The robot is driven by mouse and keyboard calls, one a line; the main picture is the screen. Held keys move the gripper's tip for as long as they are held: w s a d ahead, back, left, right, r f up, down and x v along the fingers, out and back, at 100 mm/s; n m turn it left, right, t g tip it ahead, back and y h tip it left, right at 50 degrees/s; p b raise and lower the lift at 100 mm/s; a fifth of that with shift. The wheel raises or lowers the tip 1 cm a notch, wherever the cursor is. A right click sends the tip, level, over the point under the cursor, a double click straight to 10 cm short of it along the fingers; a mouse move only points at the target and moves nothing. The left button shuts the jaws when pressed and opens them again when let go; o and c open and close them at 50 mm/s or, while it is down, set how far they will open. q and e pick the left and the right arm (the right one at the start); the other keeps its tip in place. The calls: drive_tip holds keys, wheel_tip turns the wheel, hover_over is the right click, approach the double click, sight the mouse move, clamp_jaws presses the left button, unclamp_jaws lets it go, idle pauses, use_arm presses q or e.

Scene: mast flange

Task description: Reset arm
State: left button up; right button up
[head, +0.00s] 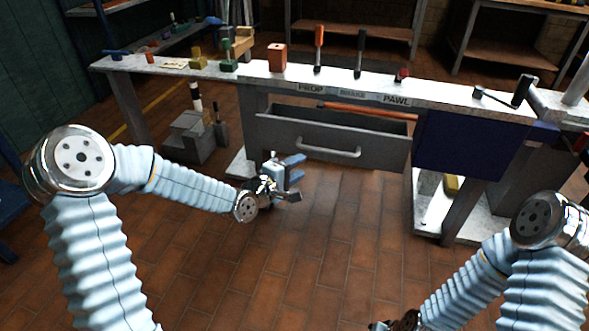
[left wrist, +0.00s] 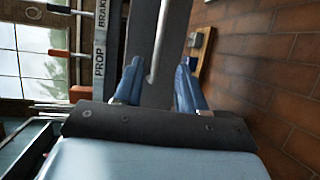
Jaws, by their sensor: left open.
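My left gripper (head: 297,168) is open, with blue fingers apart and nothing seen between them. It is in front of and below the left part of a grey drawer (head: 275,138), near the drawer's handle (head: 328,150). In the left wrist view my left gripper (left wrist: 158,88) points toward the drawer, and the bar handle (left wrist: 162,35) shows beyond the fingers. I cannot tell whether they touch the drawer.
The drawer stands open under a bench (head: 440,98) labelled PROP, BRAKE and PAWL. An orange-red bar (head: 365,110) lies at its opening. An orange-handled lever (head: 319,45), a dark lever (head: 360,50) and a red block (head: 277,57) stand on top. Grey steps (head: 190,138) are left. The foreground floor is clear.

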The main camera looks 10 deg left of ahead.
use_arm(q)
drive_tip(key=s+d+f+m+g+y+p, duration=0.1)
drive_tip(key=s+d+f+m+g, duration=0.2)
drive_tip(key=s+f, duration=0.45)
drive_tip(key=s+f+m+g+p, duration=0.1)
drive_tip(key=s+f+m+g, duration=0.3)
drive_tip(key=f, duration=0.7)
drive_tip(key=s+f+m+g+y, duration=0.1)
drive_tip(key=s+f+m+g, duration=0.1)
drive_tip(key=s, duration=0.7)
drive_tip(key=s+a+f+m+g+y, duration=0.1)
drive_tip(key=s+f+m+g, duration=0.1)
drive_tip(key=s+f+g, duration=0.2)
drive_tip(key=s+f, duration=0.3)
drive_tip(key=s, duration=0.2)
drive_tip(key=shift+a+f+m+g+p, duration=0.15)
drive_tip(key=shift+f+m+g+p, duration=0.15)
drive_tip(key=shift+m+p, duration=0.1)
